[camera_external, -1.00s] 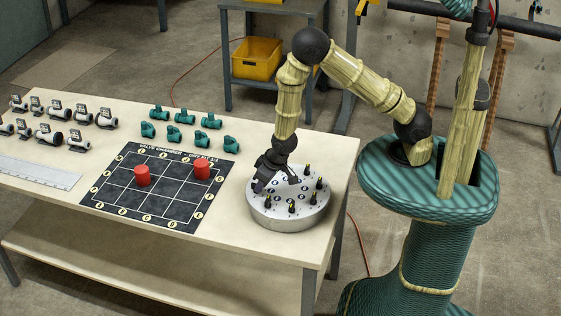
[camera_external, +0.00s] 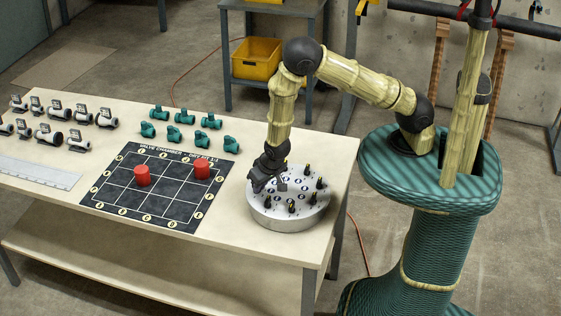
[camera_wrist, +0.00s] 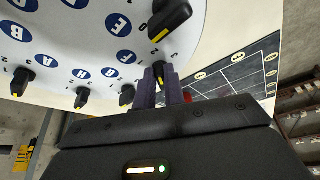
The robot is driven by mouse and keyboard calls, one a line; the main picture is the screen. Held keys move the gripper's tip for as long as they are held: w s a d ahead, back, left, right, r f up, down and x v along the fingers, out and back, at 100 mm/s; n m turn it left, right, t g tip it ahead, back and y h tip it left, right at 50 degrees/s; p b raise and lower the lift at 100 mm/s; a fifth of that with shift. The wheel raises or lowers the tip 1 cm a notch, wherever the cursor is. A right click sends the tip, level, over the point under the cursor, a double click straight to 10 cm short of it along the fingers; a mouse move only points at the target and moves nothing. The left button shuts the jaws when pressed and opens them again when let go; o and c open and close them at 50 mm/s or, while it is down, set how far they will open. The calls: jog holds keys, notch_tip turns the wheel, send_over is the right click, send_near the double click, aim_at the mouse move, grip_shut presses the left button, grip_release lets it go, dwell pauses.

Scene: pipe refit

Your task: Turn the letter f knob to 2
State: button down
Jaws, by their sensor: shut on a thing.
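The round silver knob plate (camera_external: 285,220) sits at the right end of the table, with several black, yellow-marked knobs and blue letter discs on top. My gripper (camera_external: 260,186) is low over its left edge. In the wrist view, my gripper (camera_wrist: 161,86) is shut on a small black knob (camera_wrist: 159,70) between its purple-grey fingers. A blue disc (camera_wrist: 125,57) lies beside this knob; its letter is hard to read. The held knob's pointer and scale are partly hidden by the fingers.
Another black knob (camera_wrist: 170,18) stands close beside the held one. More knobs (camera_wrist: 82,97) line the plate's rim. A dark grid mat (camera_external: 150,205) with two red cylinders lies left of the plate. Green fittings (camera_external: 181,133) and grey valves (camera_external: 50,133) stand farther left.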

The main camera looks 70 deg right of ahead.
jog(key=c, duration=1.5)
grip_release()
jog(key=p+v, duration=0.4)
jog(key=v, duration=1.3)
jog(key=shift+s+a+r, duration=0.1)
jog(key=shift+s+r, duration=0.05)
jog(key=shift+r, duration=0.05)
jog(key=s+d+r+n, duration=0.2)
jog(key=s+d+r, duration=0.1)
jog(key=d, duration=0.1)
jog(key=s+d+r+n+y, duration=0.1)
jog(key=s+d+r+n, duration=0.1)
jog(key=d+r, duration=0.2)
jog(key=s+d+r+n+g+y+b, duration=0.1)
jog(key=s+d+r+n, duration=0.1)
jog(key=d, duration=0.3)
jog(key=shift+s+d+r, duration=0.1)
jog(key=shift+s+r, duration=0.7)
